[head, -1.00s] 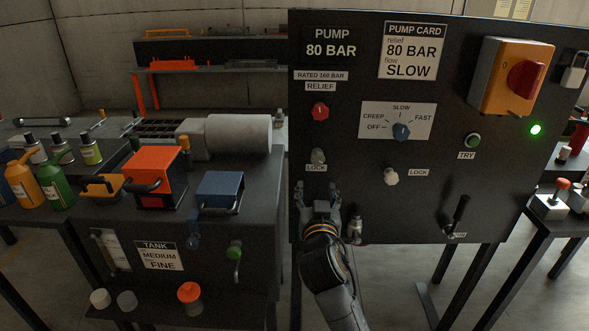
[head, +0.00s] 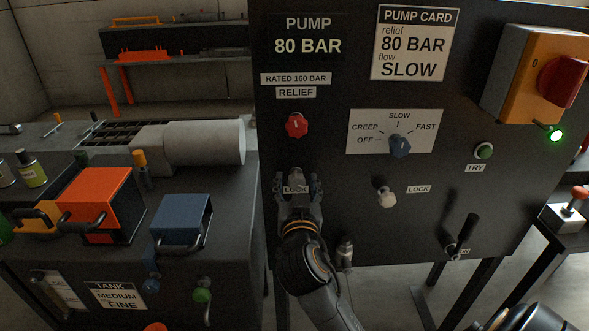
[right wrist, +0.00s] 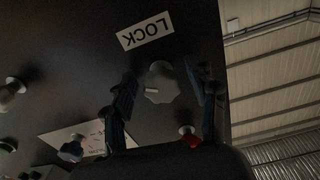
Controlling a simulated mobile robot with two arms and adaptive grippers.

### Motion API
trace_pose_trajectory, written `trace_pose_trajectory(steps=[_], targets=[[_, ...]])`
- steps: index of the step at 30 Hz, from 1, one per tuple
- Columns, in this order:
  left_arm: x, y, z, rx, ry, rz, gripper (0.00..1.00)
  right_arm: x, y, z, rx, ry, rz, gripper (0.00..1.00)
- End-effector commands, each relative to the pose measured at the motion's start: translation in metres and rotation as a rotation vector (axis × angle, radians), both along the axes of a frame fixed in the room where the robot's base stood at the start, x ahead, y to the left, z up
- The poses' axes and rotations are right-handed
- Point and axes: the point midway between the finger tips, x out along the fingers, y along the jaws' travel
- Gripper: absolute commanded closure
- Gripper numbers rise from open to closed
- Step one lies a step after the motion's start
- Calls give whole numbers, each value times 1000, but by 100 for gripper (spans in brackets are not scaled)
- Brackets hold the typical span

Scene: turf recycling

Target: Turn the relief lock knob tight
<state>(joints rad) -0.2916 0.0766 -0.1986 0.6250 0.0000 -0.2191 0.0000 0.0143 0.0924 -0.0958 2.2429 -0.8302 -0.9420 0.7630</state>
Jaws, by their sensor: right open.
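The relief lock knob is a pale, lobed knob (right wrist: 160,84) on the dark panel, below the red relief knob (head: 296,127). In the head view my right gripper (head: 297,184) is in front of it and largely covers it. In the right wrist view the knob is between my right gripper's two spread fingers (right wrist: 164,101), with a gap on each side. The LOCK label (right wrist: 145,31) is upside down in that view. The right gripper is open and holds nothing. My left gripper is not in view.
Close by on the panel are a second pale lock knob (head: 387,197), the blue flow selector (head: 400,146), a green TRY button (head: 484,151) and a black lever (head: 462,235). The tank bench (head: 95,255) stands to the left. A metal fitting (head: 345,252) is below the gripper.

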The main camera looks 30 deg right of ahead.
Motion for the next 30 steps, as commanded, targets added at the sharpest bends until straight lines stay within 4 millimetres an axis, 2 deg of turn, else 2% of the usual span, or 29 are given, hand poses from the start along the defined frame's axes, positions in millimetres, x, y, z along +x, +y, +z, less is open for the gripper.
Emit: trace_pose_trajectory(steps=[12, 14, 18, 21, 30], targets=[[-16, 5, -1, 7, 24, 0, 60, -2, 1, 0, 0, 0, -2, 42], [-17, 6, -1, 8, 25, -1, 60, -2, 1, 0, 0, 0, -2, 52], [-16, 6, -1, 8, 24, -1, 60, -2, 1, 0, 0, 0, -1, 81], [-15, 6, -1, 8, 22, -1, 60, -2, 1, 0, 0, 0, -1, 97], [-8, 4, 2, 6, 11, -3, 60, -2, 1, 1, -28, 17, -2, 97]])
